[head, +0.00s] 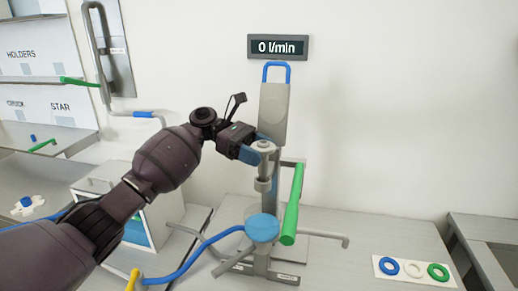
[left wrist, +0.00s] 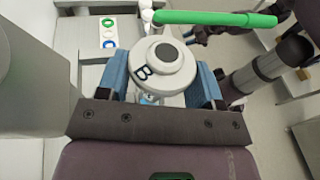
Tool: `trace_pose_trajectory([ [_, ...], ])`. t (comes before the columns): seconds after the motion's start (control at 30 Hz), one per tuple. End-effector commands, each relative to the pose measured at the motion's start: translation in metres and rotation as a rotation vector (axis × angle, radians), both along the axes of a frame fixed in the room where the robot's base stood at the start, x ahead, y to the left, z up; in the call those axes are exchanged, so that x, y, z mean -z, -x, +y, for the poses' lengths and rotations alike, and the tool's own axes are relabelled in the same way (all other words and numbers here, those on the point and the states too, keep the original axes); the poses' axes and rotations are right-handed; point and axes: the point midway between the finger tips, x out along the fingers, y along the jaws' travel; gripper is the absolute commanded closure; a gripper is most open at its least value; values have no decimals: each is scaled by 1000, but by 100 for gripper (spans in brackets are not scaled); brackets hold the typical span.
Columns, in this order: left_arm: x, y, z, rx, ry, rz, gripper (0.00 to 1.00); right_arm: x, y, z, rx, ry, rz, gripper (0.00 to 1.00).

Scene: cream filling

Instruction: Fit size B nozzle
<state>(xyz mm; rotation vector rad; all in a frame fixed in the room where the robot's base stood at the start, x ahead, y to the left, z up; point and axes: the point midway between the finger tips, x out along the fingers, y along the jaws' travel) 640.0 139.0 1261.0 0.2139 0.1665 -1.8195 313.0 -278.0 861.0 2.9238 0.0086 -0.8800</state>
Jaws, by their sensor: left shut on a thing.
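The size B nozzle (left wrist: 171,72) is a round pale grey piece with a dark centre and a letter B on its rim, seen from above in the left wrist view. My left gripper (head: 262,151) is shut on it, with a blue finger on each side.
A blue hose (head: 205,246) runs left. A card with blue, white and green rings (head: 413,269) lies right. A display (head: 277,47) reads 0 l/min.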

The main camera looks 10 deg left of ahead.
Motion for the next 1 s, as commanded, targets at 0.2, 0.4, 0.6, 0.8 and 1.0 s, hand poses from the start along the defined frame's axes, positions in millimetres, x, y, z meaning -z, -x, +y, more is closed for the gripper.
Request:
trace_pose_trajectory([
  [0.2, 6, 0, 0, 0, 1, 0, 75, 0, 0, 0, 0, 0, 0, 57],
  [0.4, 12, 0, 0, 0, 1, 0, 75, 0, 0, 0, 0, 0, 0, 57],
  [0.6, 17, 0, 0, 0, 1, 0, 75, 0, 0, 0, 0, 0, 0, 57],
  [0.8, 23, 0, 0, 0, 1, 0, 75, 0, 0, 0, 0, 0, 0, 57],
  [1.0, 28, 0, 0, 0, 1, -1, 75, 0, 0, 0, 0, 0, 0, 57],
])
